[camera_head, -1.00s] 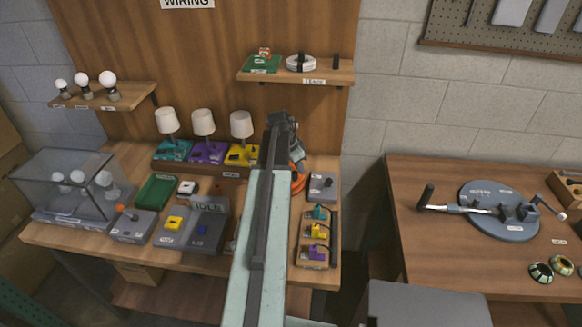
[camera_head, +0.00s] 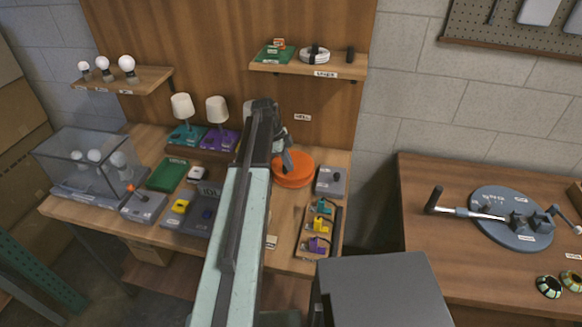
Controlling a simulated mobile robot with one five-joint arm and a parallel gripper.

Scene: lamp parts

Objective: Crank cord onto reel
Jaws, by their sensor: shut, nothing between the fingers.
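A round orange disc (camera_head: 296,174), which looks like the reel, lies on the wooden workbench (camera_head: 281,262) right of the lamps. My gripper (camera_head: 287,161) is shut and empty at the disc's upper left part. It covers some of the disc, and I cannot tell whether it touches it. Any crank handle on the disc is hidden or too small to tell. A white coil (camera_head: 307,58), perhaps cord, sits on the upper shelf (camera_head: 340,70).
A grey box (camera_head: 324,181) stands right of the disc. A tray (camera_head: 306,255) of small coloured parts lies in front. Lamps (camera_head: 186,132) stand to the left. The right table (camera_head: 440,250) carries a round grey fixture (camera_head: 487,232) with a handle.

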